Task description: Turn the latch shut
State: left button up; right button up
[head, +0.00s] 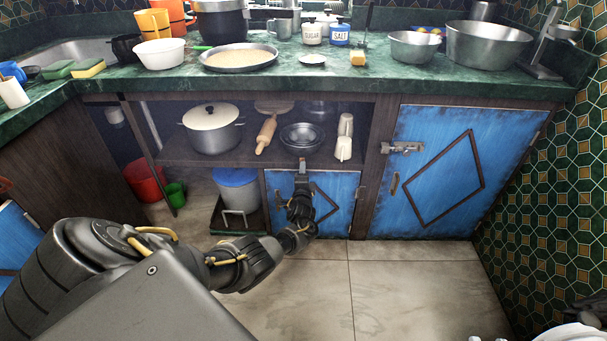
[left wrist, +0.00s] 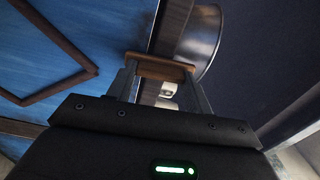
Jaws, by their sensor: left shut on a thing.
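My left gripper (head: 302,168) reaches the top edge of the small blue cabinet door (head: 342,186) under the counter. In the left wrist view the gripper (left wrist: 162,82) has its two fingers on either side of a small brown wooden piece (left wrist: 160,66), apparently the latch, and is shut on it. The piece lies crosswise between the fingertips, by the dark wooden edge next to the blue door (left wrist: 45,45). The gripper hides most of the latch in the head view, so I cannot tell its exact angle there. My right gripper is not in view.
A larger blue door (head: 440,200) to the right has a metal latch (head: 402,147). The shelf above the small door holds a pot (head: 212,138), a rolling pin (head: 266,134) and bowls (head: 302,138). A blue-lidded bin (head: 237,190) stands left of the door. The floor in front is clear.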

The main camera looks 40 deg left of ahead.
pick_arm(q)
jog(key=shift+d+m, duration=0.1)
jog(key=shift+m, duration=0.3)
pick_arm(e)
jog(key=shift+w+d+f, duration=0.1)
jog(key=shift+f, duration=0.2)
pick_arm(q)
jog(key=o, duration=1)
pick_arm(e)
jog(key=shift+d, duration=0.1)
pick_arm(q)
jog(key=shift+p+v, duration=2.5)
jog(key=shift+v, duration=2.85)
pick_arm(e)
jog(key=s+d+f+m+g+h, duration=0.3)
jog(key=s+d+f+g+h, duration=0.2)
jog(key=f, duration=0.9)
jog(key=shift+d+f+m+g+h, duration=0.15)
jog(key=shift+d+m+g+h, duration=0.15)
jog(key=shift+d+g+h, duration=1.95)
